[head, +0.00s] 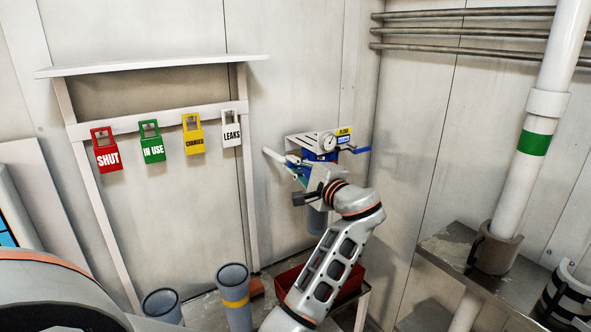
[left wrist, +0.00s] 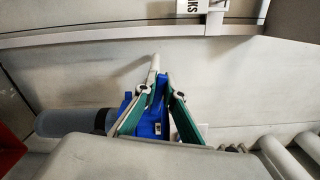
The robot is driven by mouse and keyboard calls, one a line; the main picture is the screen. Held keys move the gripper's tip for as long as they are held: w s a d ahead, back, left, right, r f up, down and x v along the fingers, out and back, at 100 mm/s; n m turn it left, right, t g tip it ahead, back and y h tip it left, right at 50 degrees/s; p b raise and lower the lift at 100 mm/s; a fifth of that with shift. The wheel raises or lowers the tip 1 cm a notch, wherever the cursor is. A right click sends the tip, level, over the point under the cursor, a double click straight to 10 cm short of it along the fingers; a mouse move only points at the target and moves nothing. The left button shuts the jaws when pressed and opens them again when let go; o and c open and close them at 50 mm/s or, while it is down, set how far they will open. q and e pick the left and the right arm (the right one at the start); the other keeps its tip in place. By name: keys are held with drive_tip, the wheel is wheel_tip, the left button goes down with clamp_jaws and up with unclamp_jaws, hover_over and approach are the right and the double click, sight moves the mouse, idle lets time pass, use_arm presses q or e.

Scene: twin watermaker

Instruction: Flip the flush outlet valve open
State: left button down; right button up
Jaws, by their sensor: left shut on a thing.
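The valve and filter unit (head: 318,140) is fixed to the wall near the corner, with a round gauge, a yellow tag and a blue tag. A pale lever (head: 273,155) sticks out at its left and a blue lever (head: 357,150) at its right. My left gripper (head: 297,165) is at the unit's left front side. In the left wrist view its green fingers (left wrist: 160,89) close around a blue valve part (left wrist: 153,117), and a pale rod (left wrist: 154,67) shows beyond it. Exactly where the fingers touch is hard to tell. My right gripper is not in view.
Red, green, yellow and white tags hang from a rack (head: 150,121) on the left. Grey cylinders (head: 234,289) and a red bin (head: 352,283) stand below. A white pipe (head: 540,105) and a metal shelf (head: 450,247) are at right. The wall beside the unit is bare.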

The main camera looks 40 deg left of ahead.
use_arm(q)
drive_tip(key=shift+f+n+b, duration=0.6)
drive_tip(key=shift+n+b, duration=0.05)
drive_tip(key=shift+n, duration=0.35)
drive_tip(key=shift+n+b, duration=0.3)
drive_tip(key=shift+n, duration=0.1)
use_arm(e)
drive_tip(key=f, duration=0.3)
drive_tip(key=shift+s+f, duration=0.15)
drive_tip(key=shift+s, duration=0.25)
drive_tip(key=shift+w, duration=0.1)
use_arm(q)
drive_tip(key=c, duration=2.2)
unclamp_jaws()
drive_tip(key=shift+c, duration=0.2)
drive_tip(key=shift+o, duration=0.5)
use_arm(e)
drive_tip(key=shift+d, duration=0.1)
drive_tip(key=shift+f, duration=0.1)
use_arm(q)
wheel_tip(320, 180, up, 10)
drive_tip(key=shift+r, duration=0.1)
